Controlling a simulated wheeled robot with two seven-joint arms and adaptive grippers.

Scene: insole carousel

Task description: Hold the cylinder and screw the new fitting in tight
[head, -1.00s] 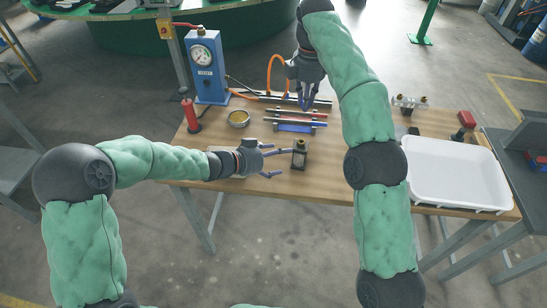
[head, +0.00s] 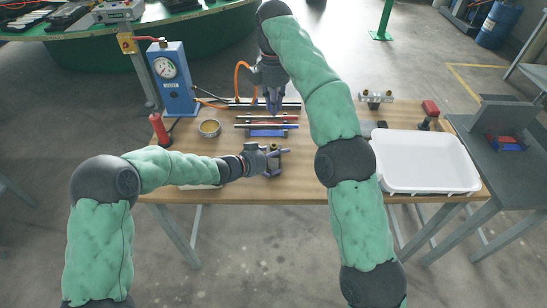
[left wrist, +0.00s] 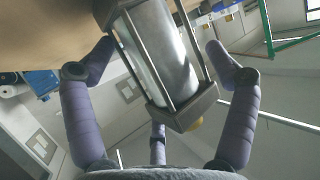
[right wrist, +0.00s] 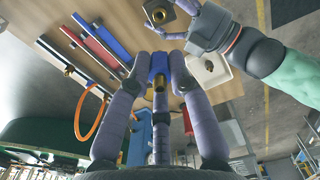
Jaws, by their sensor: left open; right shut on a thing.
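The cylinder (left wrist: 160,45), a pale metal barrel between dark square end blocks with tie rods, stands upright on the table. My left gripper (head: 279,161) is open around it, one finger on each side; gaps show beside the barrel in the left wrist view. In the right wrist view the cylinder's top block (right wrist: 158,14) shows a brass port. My right gripper (head: 273,104) is above the coloured rails at the back. It is shut on a small brass fitting (right wrist: 160,83), seen between its fingertips in the right wrist view. The fitting is too small to make out in the head view.
A blue gauge stand (head: 171,85) with an orange hose, a red-handled item (head: 160,130) and a round dish (head: 209,128) are at the left. Red and blue rails (head: 267,126) lie behind the cylinder. A white tray (head: 430,186) is at the right.

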